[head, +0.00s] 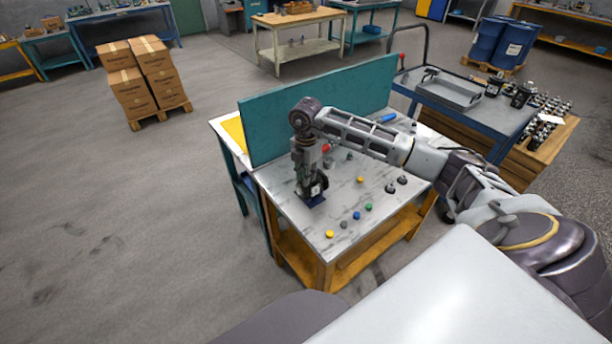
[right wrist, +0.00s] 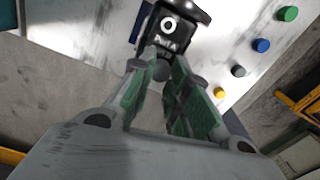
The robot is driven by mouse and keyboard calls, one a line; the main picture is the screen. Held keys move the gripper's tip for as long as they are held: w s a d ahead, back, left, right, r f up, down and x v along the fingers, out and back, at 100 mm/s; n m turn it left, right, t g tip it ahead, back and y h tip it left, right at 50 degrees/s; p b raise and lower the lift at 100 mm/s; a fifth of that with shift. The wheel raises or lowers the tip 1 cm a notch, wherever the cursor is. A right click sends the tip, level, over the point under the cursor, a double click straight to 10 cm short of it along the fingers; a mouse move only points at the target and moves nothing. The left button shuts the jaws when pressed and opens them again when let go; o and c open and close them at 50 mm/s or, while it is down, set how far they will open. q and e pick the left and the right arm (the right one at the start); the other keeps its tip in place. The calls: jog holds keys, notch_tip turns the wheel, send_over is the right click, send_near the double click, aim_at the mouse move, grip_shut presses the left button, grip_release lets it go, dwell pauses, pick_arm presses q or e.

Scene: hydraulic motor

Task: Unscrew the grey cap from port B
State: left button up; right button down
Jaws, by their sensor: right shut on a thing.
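The hydraulic motor (head: 319,187) is a dark unit on a blue base (head: 312,200) near the left end of the marble-topped table. The right wrist view shows its black body (right wrist: 170,32), with a white ring and small lettering that seems to end in A. My right gripper (head: 306,168) reaches down onto the motor from above. In the right wrist view its green-padded fingers (right wrist: 160,84) are closed around a small dark grey round part, the grey cap (right wrist: 161,70), against the motor. The fingers hide most of the cap and port B's marking. My left gripper is not in view.
Loose yellow (head: 329,234), grey (head: 343,225), blue (head: 357,215) and green (head: 368,208) caps lie along the table's front. Dark fittings (head: 403,180) lie to the right. A teal panel (head: 270,128) stands behind the motor. A cart with a grey tray (head: 450,90) is behind right.

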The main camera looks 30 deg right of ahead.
jog(key=shift+n+b, duration=0.4)
jog(key=shift+n, duration=1.5)
jog(key=shift+n+b, duration=0.35)
jog(key=shift+n, duration=1.05)
jog(key=c, duration=1.6)
grip_release()
jog(key=shift+o, duration=0.2)
jog(key=shift+r+m, duration=0.1)
jog(key=shift+m, duration=0.2)
jog(key=shift+m+p, duration=0.8)
jog(key=shift+m, duration=1.5)
jog(key=shift+m+p, duration=0.85)
jog(key=shift+m, duration=1.75)
